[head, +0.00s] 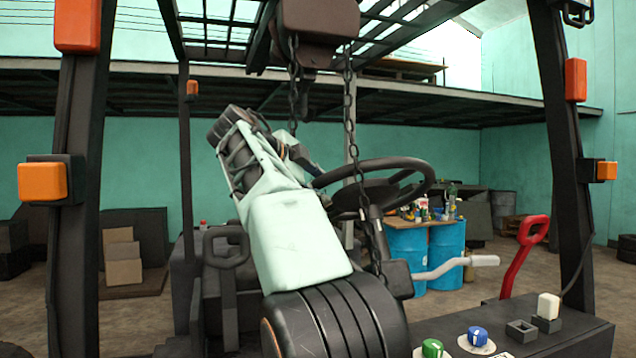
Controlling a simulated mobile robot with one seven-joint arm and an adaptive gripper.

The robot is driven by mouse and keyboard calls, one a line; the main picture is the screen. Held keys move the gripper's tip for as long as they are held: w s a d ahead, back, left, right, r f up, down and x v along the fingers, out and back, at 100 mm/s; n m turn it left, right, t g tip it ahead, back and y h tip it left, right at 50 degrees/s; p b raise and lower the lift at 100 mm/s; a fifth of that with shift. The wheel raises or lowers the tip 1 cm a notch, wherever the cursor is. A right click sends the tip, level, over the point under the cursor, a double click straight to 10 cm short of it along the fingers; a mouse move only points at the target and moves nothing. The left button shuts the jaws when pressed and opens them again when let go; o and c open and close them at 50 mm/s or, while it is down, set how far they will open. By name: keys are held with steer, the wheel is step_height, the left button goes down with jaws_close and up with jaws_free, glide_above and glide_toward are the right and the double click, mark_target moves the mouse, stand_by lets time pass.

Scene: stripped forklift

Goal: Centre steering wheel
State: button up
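The black steering wheel (425,182) is right of the middle in the head view, on top of its dark column. Its rim is seen at a low angle, with spokes running to a hub. My arm rises from the bottom middle, bends at the upper left and reaches back down towards the wheel's left side. What seems to be my gripper (306,158) is a small dark shape by the left edge of the rim. Its fingers are mostly hidden behind my arm. I cannot tell whether it touches the rim, or whether it is open or shut.
Two chains (349,125) hang from a hoist block (318,30) in front of the wheel. Dark frame posts stand left and right. A console with green and blue knobs (477,336), a red lever (524,255) and a white-gripped lever (484,260) are at the lower right. Blue drums (446,255) stand behind.

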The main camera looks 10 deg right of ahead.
steer(key=shift+w+d+f, duration=0.1)
steer(key=shift+c, duration=0.4)
jaws_close()
steer(key=shift+d, duration=0.1)
